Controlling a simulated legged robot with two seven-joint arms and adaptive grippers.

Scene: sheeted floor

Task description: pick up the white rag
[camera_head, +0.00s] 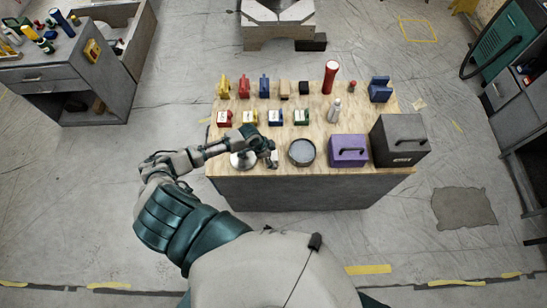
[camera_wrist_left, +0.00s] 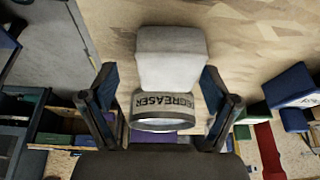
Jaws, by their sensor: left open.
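A pale, blocky white thing, seemingly the white rag (camera_wrist_left: 170,52), shows in the left wrist view. It adjoins a round grey container marked DEGREASER (camera_wrist_left: 165,104); I cannot tell whether it lies in or behind it. My left gripper (camera_wrist_left: 160,78) is open, with one dark finger on each side of these two and a gap to each. In the head view my left gripper (camera_head: 266,156) is over the front left of the wooden-topped bench (camera_head: 318,128). A white round shape (camera_head: 243,160) shows partly under my left arm there. My right gripper is out of view.
On the bench, a dark round bowl (camera_head: 302,152), a purple box (camera_head: 348,150) and a dark grey case (camera_head: 400,139) stand right of my gripper. Small coloured boxes and bottles, and a red cylinder (camera_head: 330,77), stand behind. Open floor lies left of the bench.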

